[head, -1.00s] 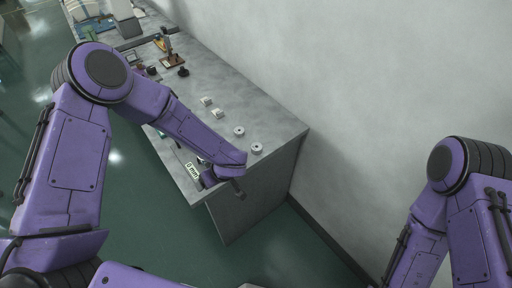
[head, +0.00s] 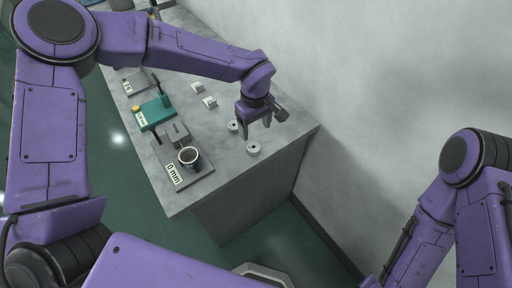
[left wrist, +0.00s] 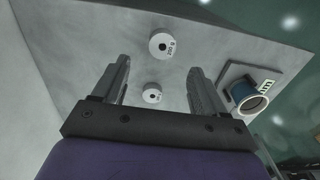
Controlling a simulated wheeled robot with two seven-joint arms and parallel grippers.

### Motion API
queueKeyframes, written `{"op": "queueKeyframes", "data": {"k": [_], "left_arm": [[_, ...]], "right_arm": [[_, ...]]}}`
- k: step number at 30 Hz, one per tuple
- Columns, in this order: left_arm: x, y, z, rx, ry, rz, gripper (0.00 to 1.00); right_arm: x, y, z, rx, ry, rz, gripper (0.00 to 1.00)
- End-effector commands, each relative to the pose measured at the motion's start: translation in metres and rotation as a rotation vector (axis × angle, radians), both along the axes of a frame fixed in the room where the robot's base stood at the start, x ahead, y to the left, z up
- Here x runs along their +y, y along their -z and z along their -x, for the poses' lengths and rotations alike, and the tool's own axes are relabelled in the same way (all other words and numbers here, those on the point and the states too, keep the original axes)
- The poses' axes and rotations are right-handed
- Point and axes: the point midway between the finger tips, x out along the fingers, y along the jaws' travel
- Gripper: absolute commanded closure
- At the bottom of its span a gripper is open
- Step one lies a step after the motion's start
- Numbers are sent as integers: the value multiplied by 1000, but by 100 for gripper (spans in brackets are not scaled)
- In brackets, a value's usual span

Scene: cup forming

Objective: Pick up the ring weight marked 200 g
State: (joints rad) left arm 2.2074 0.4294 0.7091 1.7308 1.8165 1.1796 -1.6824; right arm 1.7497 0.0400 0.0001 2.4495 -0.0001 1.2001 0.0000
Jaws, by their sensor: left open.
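The ring weight marked 200 g (left wrist: 161,45) is a pale disc with a dark centre hole, and its label reads in the left wrist view. In the head view it appears to be the ring nearer the bench end (head: 253,149). My left gripper (head: 257,130) is open and empty above the bench, close to both rings. In the left wrist view the 200 g ring lies just beyond the fingertips (left wrist: 158,66). A second, smaller-looking ring (left wrist: 152,93) shows between the fingers; its marking is not readable. My right gripper is out of view.
A dark cup (head: 189,156) sits on a grey fixture with a "0 mm" display (head: 173,174). A teal device (head: 154,112) and two small white blocks (head: 209,102) stand farther along the grey bench (head: 225,165). A wall runs along the right.

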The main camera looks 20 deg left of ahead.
Motion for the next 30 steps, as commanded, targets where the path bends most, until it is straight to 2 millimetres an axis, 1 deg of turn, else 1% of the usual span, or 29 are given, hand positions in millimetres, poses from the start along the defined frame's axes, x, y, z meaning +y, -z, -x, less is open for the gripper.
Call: {"op": "queueKeyframes", "data": {"k": [1,6,8,11,14,16,18,21,26,27,29,30], "left_arm": [[1,9,-1,7,-1,-3,28],[4,41,-4,11,-8,-4,28],[5,49,-5,12,-9,-3,28],[5,59,-4,13,-7,-4,28],[6,77,-3,13,-6,-4,28],[6,91,-3,13,-5,-5,28],[6,100,-3,13,-6,-3,28],[6,105,-4,9,-6,-2,28],[5,106,-4,9,-6,-2,28],[5,105,-4,9,-5,-2,41],[5,105,-4,9,-5,-2,60],[5,105,-4,9,-5,-2,73]], "right_arm": [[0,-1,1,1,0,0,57],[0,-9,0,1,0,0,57],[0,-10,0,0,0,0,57],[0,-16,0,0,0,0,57],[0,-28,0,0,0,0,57],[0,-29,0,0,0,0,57],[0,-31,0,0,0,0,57],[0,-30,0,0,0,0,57],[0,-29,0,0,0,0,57],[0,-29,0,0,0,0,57],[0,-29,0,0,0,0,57],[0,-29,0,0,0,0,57]]}}
